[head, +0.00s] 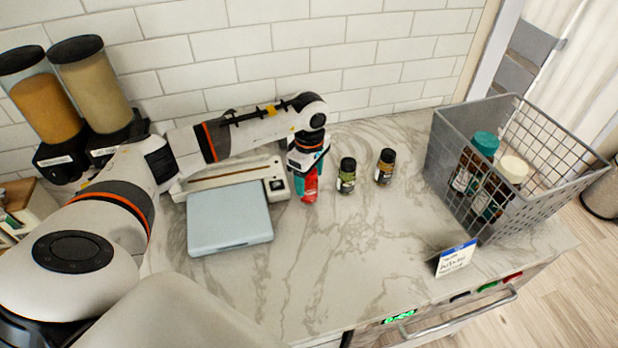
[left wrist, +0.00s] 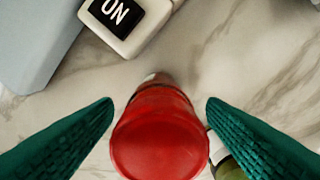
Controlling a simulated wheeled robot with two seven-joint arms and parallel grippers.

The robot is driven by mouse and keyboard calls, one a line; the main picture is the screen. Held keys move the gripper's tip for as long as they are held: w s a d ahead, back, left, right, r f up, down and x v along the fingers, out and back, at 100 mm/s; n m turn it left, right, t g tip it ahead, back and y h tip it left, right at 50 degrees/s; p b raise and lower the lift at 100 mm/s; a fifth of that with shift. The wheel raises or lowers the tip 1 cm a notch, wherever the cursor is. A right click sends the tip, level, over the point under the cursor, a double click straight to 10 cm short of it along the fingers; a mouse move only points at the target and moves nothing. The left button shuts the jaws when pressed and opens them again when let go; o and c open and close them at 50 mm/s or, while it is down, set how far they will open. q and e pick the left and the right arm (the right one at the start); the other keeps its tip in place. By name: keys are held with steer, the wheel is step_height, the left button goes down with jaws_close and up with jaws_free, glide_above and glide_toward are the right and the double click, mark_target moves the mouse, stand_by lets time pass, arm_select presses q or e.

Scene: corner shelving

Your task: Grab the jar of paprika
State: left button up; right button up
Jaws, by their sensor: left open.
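The paprika jar, a small jar with a red top (head: 309,188), stands on the marble counter beside a white device. My left gripper (head: 307,172) is directly above it, pointing down, and hides part of it in the head view. In the left wrist view the round red cap (left wrist: 160,146) sits between the two green fingers of my left gripper (left wrist: 160,120). The fingers are open, with a gap on each side of the cap. My right gripper is not in view.
Two dark-capped spice jars (head: 346,175) (head: 385,167) stand to the right. A vacuum sealer (head: 235,175) and a pale blue flat box (head: 229,220) lie left. A grey wire basket (head: 535,205) holds bottles, with a label card (head: 456,257) in front. The middle counter is clear.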

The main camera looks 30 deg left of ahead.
arm_select(q)
steer(key=shift+f, duration=0.65)
steer(key=c, duration=1.1)
steer(key=shift+r, duration=0.1)
steer(key=shift+c, duration=0.2)
